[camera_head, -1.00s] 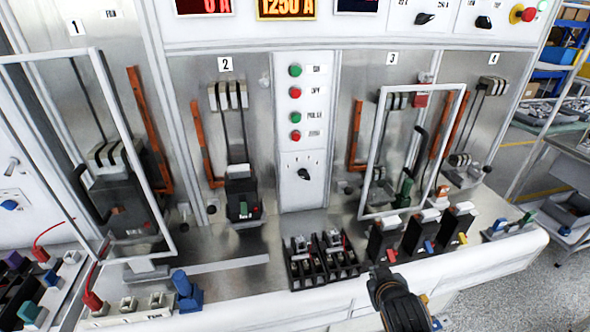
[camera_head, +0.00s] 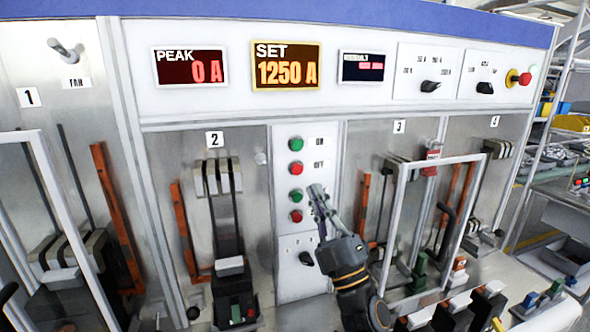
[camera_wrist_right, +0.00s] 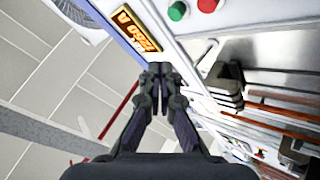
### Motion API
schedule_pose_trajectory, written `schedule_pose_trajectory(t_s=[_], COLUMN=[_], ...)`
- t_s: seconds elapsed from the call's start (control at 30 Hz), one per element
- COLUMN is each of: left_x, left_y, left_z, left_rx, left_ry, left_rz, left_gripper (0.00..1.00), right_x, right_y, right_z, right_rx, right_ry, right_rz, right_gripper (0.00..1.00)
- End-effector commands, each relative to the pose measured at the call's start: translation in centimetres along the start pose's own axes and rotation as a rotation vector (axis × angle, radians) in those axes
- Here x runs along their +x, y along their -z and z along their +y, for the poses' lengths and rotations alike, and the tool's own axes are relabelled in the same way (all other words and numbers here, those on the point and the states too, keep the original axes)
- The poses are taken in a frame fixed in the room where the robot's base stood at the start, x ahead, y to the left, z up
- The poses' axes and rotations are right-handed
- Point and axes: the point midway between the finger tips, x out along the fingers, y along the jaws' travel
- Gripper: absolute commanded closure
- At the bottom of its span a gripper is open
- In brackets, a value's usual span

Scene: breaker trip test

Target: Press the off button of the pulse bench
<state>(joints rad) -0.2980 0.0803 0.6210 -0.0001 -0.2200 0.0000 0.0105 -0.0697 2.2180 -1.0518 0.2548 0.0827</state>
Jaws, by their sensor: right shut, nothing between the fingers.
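The pulse bench has a white button column in the middle. The off button is the red one (camera_head: 296,169) beside the OFF label, just below the green on button (camera_head: 296,144). My right gripper (camera_head: 318,192) is shut and empty, its fingertips pointing up, just right of the column's lower buttons in the head view. I see no contact with a button. In the right wrist view the shut fingertips (camera_wrist_right: 160,70) show below a green button (camera_wrist_right: 178,11) and a red button (camera_wrist_right: 208,5). My left gripper is not in view.
A second green button (camera_head: 296,196) and red button (camera_head: 296,216) sit lower on the column, with a knob (camera_head: 306,258) below. A clear framed guard (camera_head: 385,240) stands to the right. The SET display (camera_head: 287,66) reads 1250 A.

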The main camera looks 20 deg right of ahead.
Motion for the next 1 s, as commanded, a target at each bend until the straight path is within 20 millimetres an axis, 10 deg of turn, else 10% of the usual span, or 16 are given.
schedule_pose_trajectory(t_s=[1.0], left_x=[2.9], left_y=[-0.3], left_z=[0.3], left_rx=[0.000], left_ry=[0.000], left_rz=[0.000], left_gripper=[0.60], right_x=[6.0], right_y=[-4.5], right_z=[-4.4], right_rx=[0.002], right_ry=[0.000], right_rz=[-0.004], right_gripper=[1.00])
